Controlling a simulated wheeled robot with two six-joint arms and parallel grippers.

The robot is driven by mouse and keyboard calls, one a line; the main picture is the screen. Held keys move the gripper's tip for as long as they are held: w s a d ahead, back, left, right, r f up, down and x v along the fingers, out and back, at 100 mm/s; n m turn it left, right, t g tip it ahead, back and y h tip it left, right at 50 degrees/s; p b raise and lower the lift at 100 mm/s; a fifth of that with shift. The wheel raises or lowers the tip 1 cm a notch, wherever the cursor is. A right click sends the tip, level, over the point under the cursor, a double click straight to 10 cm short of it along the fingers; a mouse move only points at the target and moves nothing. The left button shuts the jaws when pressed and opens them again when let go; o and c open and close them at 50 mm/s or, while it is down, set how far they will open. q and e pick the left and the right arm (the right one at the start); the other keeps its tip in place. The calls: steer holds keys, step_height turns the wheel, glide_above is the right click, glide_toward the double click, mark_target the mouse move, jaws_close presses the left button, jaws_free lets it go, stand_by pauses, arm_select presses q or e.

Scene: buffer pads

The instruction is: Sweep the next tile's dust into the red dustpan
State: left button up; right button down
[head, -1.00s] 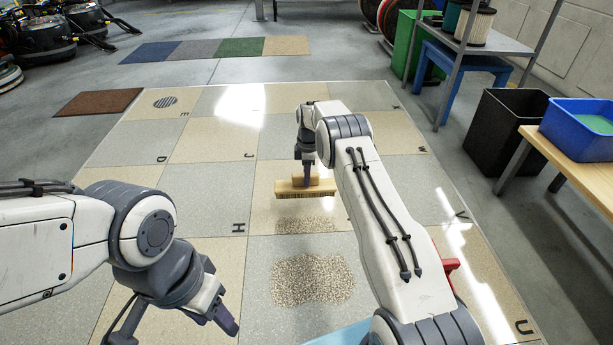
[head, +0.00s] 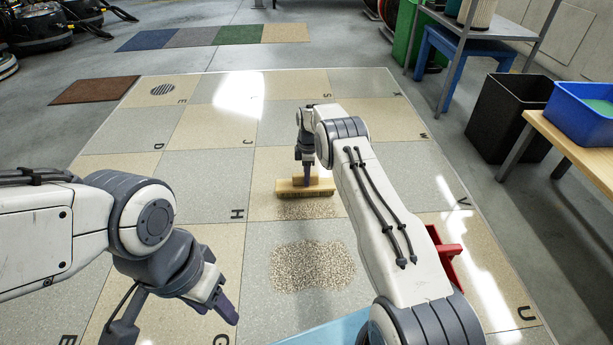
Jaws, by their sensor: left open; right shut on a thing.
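A wooden brush (head: 300,189) with short bristles stands on a beige tile in the middle of the floor. My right gripper (head: 308,172) is shut on its handle. A small patch of dust (head: 307,210) lies against the near side of the bristles, on the same tile. A larger speckled dust patch (head: 312,266) lies on the grey tile nearer to me. The red dustpan (head: 447,253) shows at the right of my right arm, which hides much of it. My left gripper (head: 226,312) is open and empty at the lower left, above the tiles.
Lettered grey and beige tiles (head: 200,190) cover the floor. A light blue surface (head: 335,331) shows at the bottom edge. A black bin (head: 512,115) and a wooden table (head: 572,148) with a blue tray (head: 583,118) stand at the right.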

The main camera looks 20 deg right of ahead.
steer(key=shift+f, duration=0.65)
stand_by(0.3)
